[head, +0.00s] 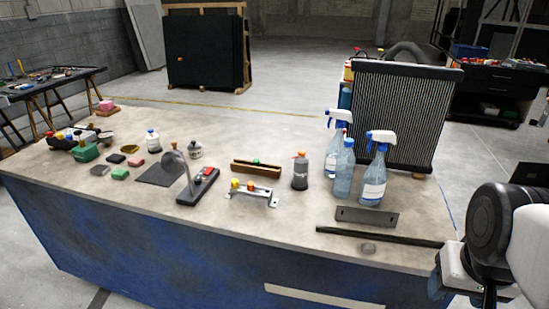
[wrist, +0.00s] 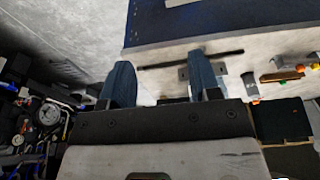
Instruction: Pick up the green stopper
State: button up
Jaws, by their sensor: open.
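A small green stopper (head: 256,161) shows at the top of a long brown wooden holder (head: 262,170) near the middle of the bench. In the head view only part of my arm shows at the right edge.
A metal bracket (head: 256,196) with yellow and orange pieces stands in front of the holder. A dark bottle with an orange cap (head: 300,171) is to its right, then spray bottles (head: 373,178) and a radiator (head: 401,115). A dark bar (head: 380,237) lies near the front right edge.

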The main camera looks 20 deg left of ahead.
jog(key=w+a+r+n, duration=0.2)
jog(key=w+a+r, duration=0.1)
jog(key=w, duration=0.6)
jog(key=w+a+r+n, duration=0.3)
jog(key=w+a, duration=0.1)
jog(key=w, duration=0.4)
jog(key=n, duration=1.3)
send_over(256, 160)
jog(key=s, duration=0.1)
jog(key=s+x, duration=0.3)
jog(key=x, duration=1.2)
jog(key=shift+s+a+f+g, duration=0.3)
jog(key=shift+f+g, duration=0.1)
jog(key=shift+f, duration=0.2)
jog(key=shift+d, duration=0.1)
jog(key=shift+w+f, duration=0.25)
jog(key=shift+f, duration=1)
